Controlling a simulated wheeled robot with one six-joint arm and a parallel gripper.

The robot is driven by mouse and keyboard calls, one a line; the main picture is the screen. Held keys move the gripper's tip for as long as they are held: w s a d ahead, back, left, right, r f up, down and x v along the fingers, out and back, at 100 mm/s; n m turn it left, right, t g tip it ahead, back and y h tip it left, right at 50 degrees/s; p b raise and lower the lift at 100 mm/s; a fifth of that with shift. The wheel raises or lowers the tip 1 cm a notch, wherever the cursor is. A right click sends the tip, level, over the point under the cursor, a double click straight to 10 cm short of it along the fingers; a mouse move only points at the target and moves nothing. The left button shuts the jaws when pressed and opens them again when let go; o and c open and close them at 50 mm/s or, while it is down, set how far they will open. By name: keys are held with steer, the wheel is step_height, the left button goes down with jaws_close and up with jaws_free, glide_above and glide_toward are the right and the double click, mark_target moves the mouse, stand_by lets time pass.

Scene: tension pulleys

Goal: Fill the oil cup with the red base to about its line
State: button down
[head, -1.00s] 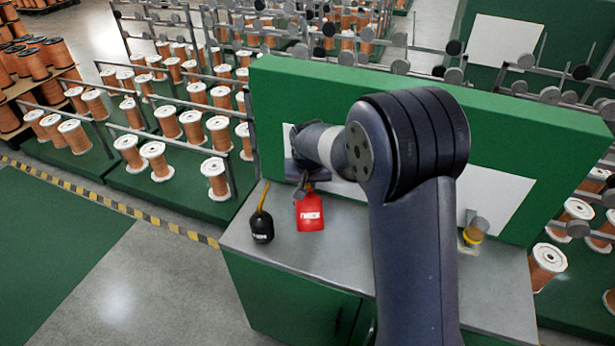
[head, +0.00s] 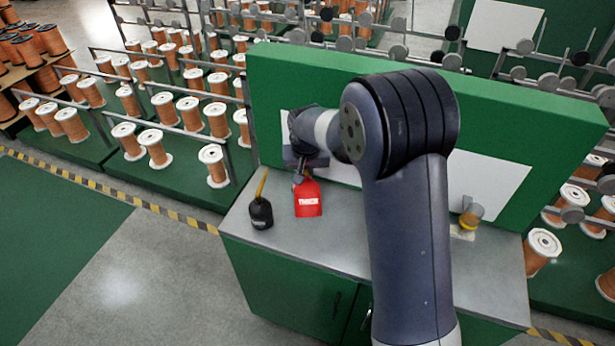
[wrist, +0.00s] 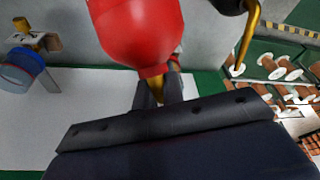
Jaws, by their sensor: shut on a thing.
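A red can with a white label (head: 308,201) is at the left part of the bench. My gripper (head: 299,178) is shut on it at its narrow top. In the wrist view the red can (wrist: 138,30) fills the upper middle, with my gripper (wrist: 160,88) around its brass-coloured spout. I cannot tell whether its base touches the bench. A small cup with a yellow base (head: 470,217) is at the right of the bench. In the wrist view a cup with a blue part (wrist: 22,67) is at the left. I see no red-based cup; my arm hides part of the bench and panel.
A black can with a yellow spout (head: 261,213) stands left of the red can. The grey bench top (head: 345,235) has a green panel (head: 410,80) with white sheets behind it. Spool racks surround the bench.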

steer(key=shift+w+r+g+p, duration=0.1)
steer(key=shift+g+p, duration=0.5)
steer(key=shift+p, duration=0.85)
steer(key=shift+w+r+g+p, duration=0.15)
steer(key=shift+r+g+p, duration=0.2)
steer(key=shift+g+p, duration=0.45)
stand_by(0.4)
steer(key=shift+w, duration=0.1)
stand_by(0.9)
steer(key=shift+r+g, duration=0.2)
steer(key=shift+g, duration=0.1)
steer(key=shift+w, duration=0.1)
stand_by(0.7)
steer(key=shift+w+r+g, duration=0.1)
steer(key=shift+r+g, duration=0.1)
steer(key=shift+g, duration=0.2)
stand_by(2.9)
